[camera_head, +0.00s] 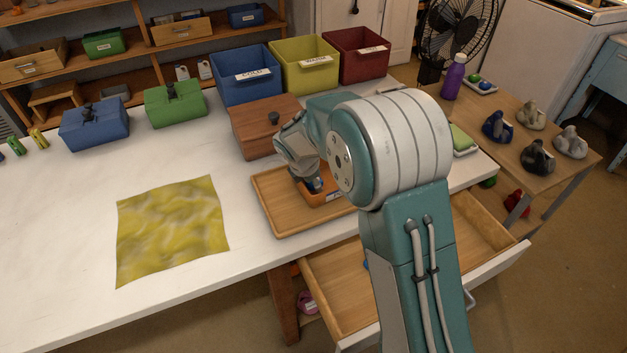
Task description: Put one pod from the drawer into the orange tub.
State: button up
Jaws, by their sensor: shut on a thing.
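The orange tub (325,199) sits on a wooden tray (278,222) on the white worktop, partly hidden by my arm. My gripper (314,186) points down at the tub, with its fingertips at or just inside the opening. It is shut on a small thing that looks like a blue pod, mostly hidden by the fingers. I cannot tell whether the pod touches the tub. The wooden drawer (337,283) is pulled open below the worktop's front edge. A bit of blue, perhaps another pod (366,265), shows in it beside my arm, which hides the drawer's middle.
A brown box (256,128) with a dark knob stands close behind the tray. Blue (246,88), yellow (310,75) and red (363,62) bins line the back. A yellow cloth (170,228) lies left, with clear worktop around it. A side table (500,170) stands right.

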jog(key=o, duration=0.9)
jog(key=v, duration=1.2)
jog(key=shift+r, duration=0.15)
jog(key=s+d+r+m+y, duration=0.2)
jog(key=s+d+r+m, duration=0.8)
jog(key=s+d+m, duration=0.25)
jog(key=s+d+m+t, duration=0.2)
jog(key=s+d+m, duration=0.1)
jog(key=s+m, duration=0.8)
jog(key=shift+s+d+f+y, duration=0.3)
jog(key=shift+s+f, duration=0.1)
jog(key=shift+s, duration=1.6)
